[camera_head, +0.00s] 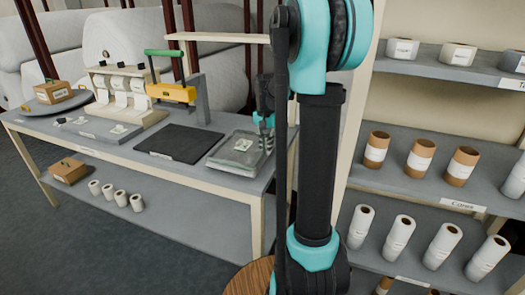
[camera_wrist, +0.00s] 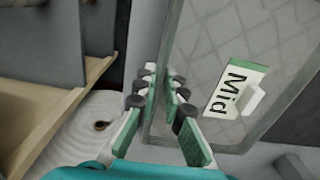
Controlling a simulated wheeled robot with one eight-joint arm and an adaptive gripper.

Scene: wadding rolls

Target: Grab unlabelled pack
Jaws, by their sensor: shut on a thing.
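My gripper (camera_head: 267,140) is at the right end of the worktable, beside a shallow clear tray (camera_head: 219,164). In the wrist view, my gripper (camera_wrist: 165,85) is shut on the near edge of this tray (camera_wrist: 160,112), with one finger on each side of its wall. The tray holds a grey quilted sheet (camera_wrist: 215,40). I cannot make out a separate unlabelled pack in either view.
The grey worktable (camera_head: 100,148) also bears a dark flat board (camera_head: 180,142), a yellow-and-green press (camera_head: 172,92) and a roll stand (camera_head: 118,95). Shelves with brown cores (camera_head: 420,157) and white rolls (camera_head: 397,238) stand at the right. White rolls sit under the table.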

